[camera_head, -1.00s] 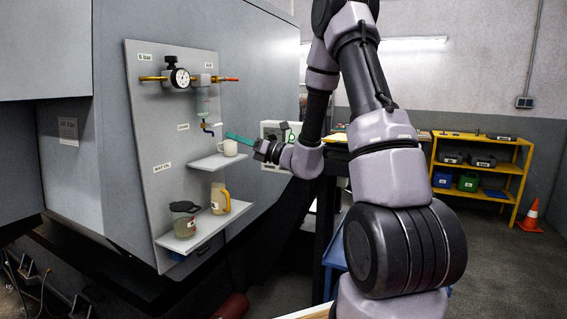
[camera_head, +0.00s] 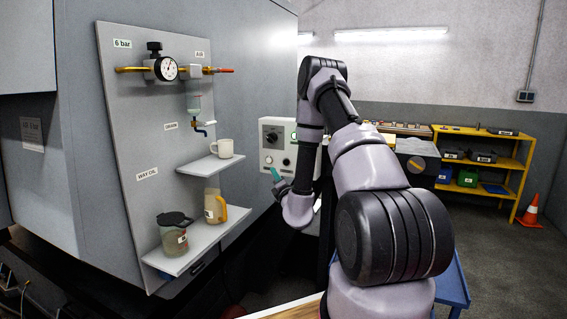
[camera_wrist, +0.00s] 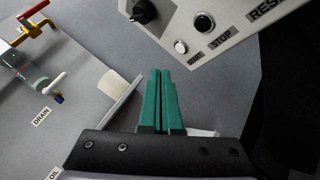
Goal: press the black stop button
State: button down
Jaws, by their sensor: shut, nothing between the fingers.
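The black stop button (camera_wrist: 204,22) sits on the pale control panel (camera_wrist: 232,27) at the top of the wrist view, beside the word STOP. It also shows as a small dark dot in the head view (camera_head: 286,162). A white button (camera_wrist: 181,47) is beside it, and a black rotary knob (camera_wrist: 143,12) is near the panel's corner. My gripper (camera_wrist: 160,73) has green fingers lying together with nothing between them. The fingertips are apart from the button, below and left of it in the wrist view. In the head view my gripper (camera_head: 277,174) is just below the panel's lower edge.
A grey board carries a pressure gauge (camera_head: 165,68), a drain valve (camera_head: 201,128) and shelves. A yellow rack (camera_head: 515,165) and an orange cone (camera_head: 531,210) are at right.

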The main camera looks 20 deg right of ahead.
aim_at(286, 162)
jog(key=shift+w+d, duration=0.15)
jog(key=shift+w+d, duration=3)
jog(key=shift+d, duration=0.1)
jog(key=shift+w+d, duration=0.2)
jog(key=shift+w, duration=0.05)
jog(key=shift+w+d, duration=0.3)
dwell(0.8)
jog(key=shift+a, duration=0.1)
jog(key=shift+s+a, duration=0.5)
jog(key=shift+s, duration=0.1)
jog(key=shift+a, duration=0.1)
